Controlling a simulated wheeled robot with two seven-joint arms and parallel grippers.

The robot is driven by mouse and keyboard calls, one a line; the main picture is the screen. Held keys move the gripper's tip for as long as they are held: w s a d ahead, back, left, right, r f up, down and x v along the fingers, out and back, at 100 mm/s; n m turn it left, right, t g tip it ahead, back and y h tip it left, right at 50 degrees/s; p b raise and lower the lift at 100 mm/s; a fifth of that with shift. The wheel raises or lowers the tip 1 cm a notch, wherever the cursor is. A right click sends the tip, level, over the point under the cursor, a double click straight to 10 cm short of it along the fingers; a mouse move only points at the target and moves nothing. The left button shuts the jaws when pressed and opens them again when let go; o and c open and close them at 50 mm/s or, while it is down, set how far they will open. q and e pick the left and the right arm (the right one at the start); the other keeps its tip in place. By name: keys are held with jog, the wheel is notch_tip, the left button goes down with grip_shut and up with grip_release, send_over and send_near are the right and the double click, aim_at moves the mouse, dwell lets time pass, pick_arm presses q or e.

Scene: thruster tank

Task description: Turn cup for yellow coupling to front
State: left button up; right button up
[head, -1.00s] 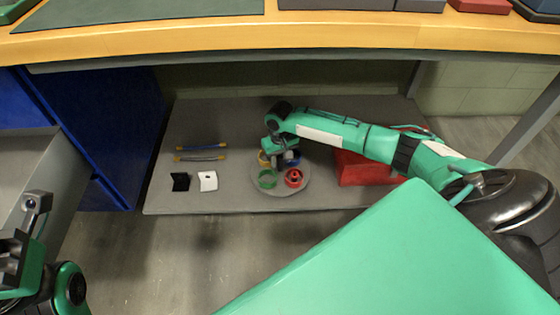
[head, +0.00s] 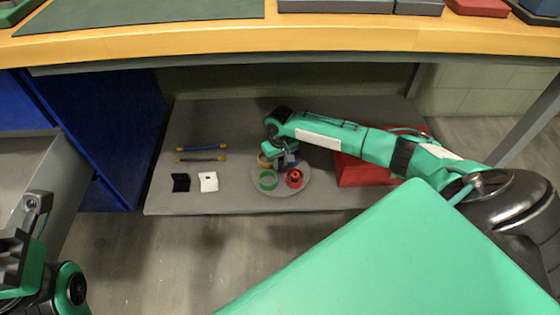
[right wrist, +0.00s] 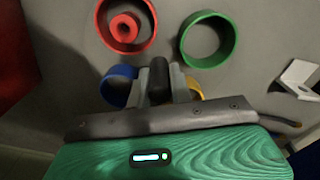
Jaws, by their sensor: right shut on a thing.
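A round grey turntable (head: 281,189) on the low shelf carries four coloured cups. The yellow cup (head: 262,159) is at its back left, partly hidden by my gripper; a bit of it shows in the right wrist view (right wrist: 194,88). The blue cup (head: 295,160) is at the back right, the green cup (head: 267,180) front left and the red cup (head: 294,178) front right, with a red ring-shaped part inside. My right gripper (right wrist: 159,84) is shut on a black knob (right wrist: 159,77) between the cups. My left gripper (head: 14,262) is at the lower left edge, its fingers unclear.
A black angled part (head: 180,183) and a white one (head: 208,182) lie left of the turntable. Two yellow-ended tubes (head: 202,148) lie behind them. A red box (head: 360,171) stands right, under my right arm. The yellow-edged worktop (head: 300,38) overhangs the shelf (head: 225,203).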

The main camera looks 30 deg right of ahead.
jog(key=shift+n+p, duration=0.9)
jog(key=shift+n, duration=0.4)
jog(key=shift+n+p, duration=0.55)
jog(key=shift+n, duration=0.25)
jog(key=shift+n+p, duration=0.45)
jog(key=shift+n, duration=0.55)
jog(key=shift+n+p, duration=0.55)
jog(key=shift+n, duration=1.25)
